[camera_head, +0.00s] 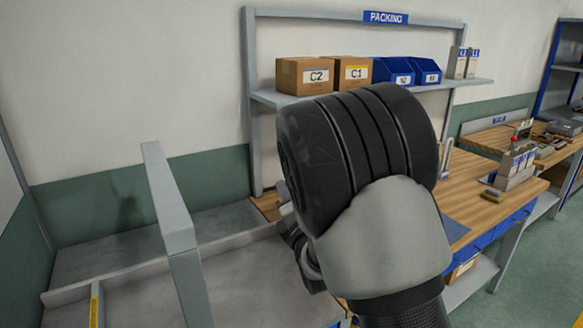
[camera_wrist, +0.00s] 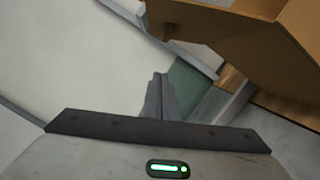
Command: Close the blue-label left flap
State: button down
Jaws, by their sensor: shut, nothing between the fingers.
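In the wrist view, my gripper (camera_wrist: 160,92) shows its fingers together with nothing between them. A brown cardboard shape (camera_wrist: 235,32), which looks like part of an open carton with a flap, fills the upper right of that view. It lies to the right of and above the fingertips, with a visible gap in the picture. No blue label shows on it, so I cannot tell which flap it is. In the head view my arm covers the middle of the workbench, and the carton and most of the gripper are hidden behind it.
The wooden workbench (camera_head: 478,215) stands behind my arm. Its shelf (camera_head: 277,98) holds boxes C2 (camera_head: 297,76) and C1 (camera_head: 350,74) and blue bins (camera_head: 393,74). A grey post and rail (camera_head: 168,200) stand at left. A rack of upright items (camera_head: 515,168) sits at right.

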jog(key=w+d+r+p, duration=0.1)
jog(key=w+r, duration=0.1)
jog(key=w, duration=0.5)
jog(key=shift+r+p, duration=0.15)
jog(key=shift+p, duration=0.15)
jog(key=shift+w+d+r, duration=0.1)
jog(key=shift+w, duration=0.05)
